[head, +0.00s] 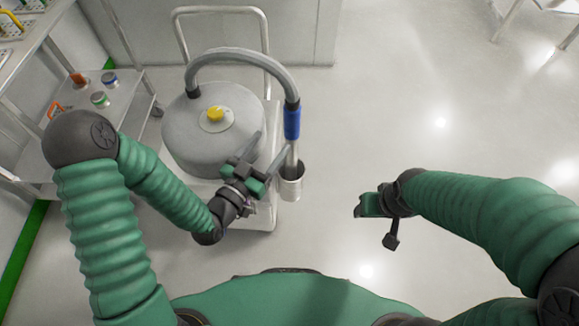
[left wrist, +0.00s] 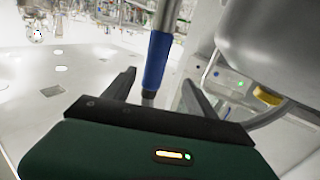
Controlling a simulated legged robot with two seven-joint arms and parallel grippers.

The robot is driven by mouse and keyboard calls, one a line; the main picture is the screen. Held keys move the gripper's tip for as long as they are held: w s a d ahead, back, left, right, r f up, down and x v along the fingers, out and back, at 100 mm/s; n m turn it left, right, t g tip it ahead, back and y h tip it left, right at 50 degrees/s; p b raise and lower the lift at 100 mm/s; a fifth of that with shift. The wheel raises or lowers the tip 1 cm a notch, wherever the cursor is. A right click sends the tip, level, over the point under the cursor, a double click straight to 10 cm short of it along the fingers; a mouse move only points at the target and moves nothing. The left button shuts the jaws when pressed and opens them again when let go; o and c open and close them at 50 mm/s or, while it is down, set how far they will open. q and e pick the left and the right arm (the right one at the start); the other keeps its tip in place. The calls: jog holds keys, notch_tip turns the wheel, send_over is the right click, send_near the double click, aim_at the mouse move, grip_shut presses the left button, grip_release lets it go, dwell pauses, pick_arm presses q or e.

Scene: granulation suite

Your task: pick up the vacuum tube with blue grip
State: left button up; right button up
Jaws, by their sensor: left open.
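The vacuum tube (head: 291,158) stands upright at the cart's right side, its lower end in a metal cup (head: 291,186). Its blue grip (head: 292,123) is near the top, where the grey hose (head: 240,55) joins it. My left gripper (head: 270,148) is open and empty, just left of the tube and pointing towards it. In the left wrist view the blue grip (left wrist: 158,60) shows beyond and between the two open fingers (left wrist: 158,90), with no contact visible. My right gripper (head: 362,206) is right of the cup, away from the tube; its jaw opening is unclear.
The grey vacuum drum (head: 190,130) with a yellow knob (head: 215,113) sits on a wheeled cart with a tall handle (head: 220,10). A metal shelf trolley (head: 130,95) with small containers stands at the left. The floor (head: 430,120) to the right is clear.

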aim_at(288, 125)
pick_arm(q)
jog(key=d+b, duration=0.1)
jog(key=w+f+b, duration=0.1)
jog(key=b, duration=0.1)
jog(key=shift+w+d, duration=0.3)
jog(key=shift+d, duration=0.05)
jog(key=w+d, duration=0.1)
jog(key=w+d+r, duration=0.1)
jog(key=shift+w+d, duration=0.15)
jog(key=shift+d, duration=0.15)
jog(key=w+b, duration=0.1)
jog(key=w, duration=0.1)
jog(key=w+d+b, duration=0.1)
jog(key=w, duration=0.1)
jog(key=shift+w, duration=0.25)
jog(key=shift+w+d+r, duration=0.1)
jog(key=shift+w+d, duration=0.05)
jog(key=shift+w, duration=0.15)
jog(key=shift+d+r, duration=0.1)
jog(key=shift+d, duration=0.15)
jog(key=c, duration=0.4)
jog(key=shift+a, duration=0.1)
jog(key=c, duration=0.8)
jog(key=shift+c, duration=1.2)
pick_arm(e)
jog(key=s+x, duration=0.1)
jog(key=x, duration=0.6)
jog(key=shift+s+d+f, duration=0.25)
jog(key=shift+s+d, duration=0.05)
jog(key=shift+d, duration=0.05)
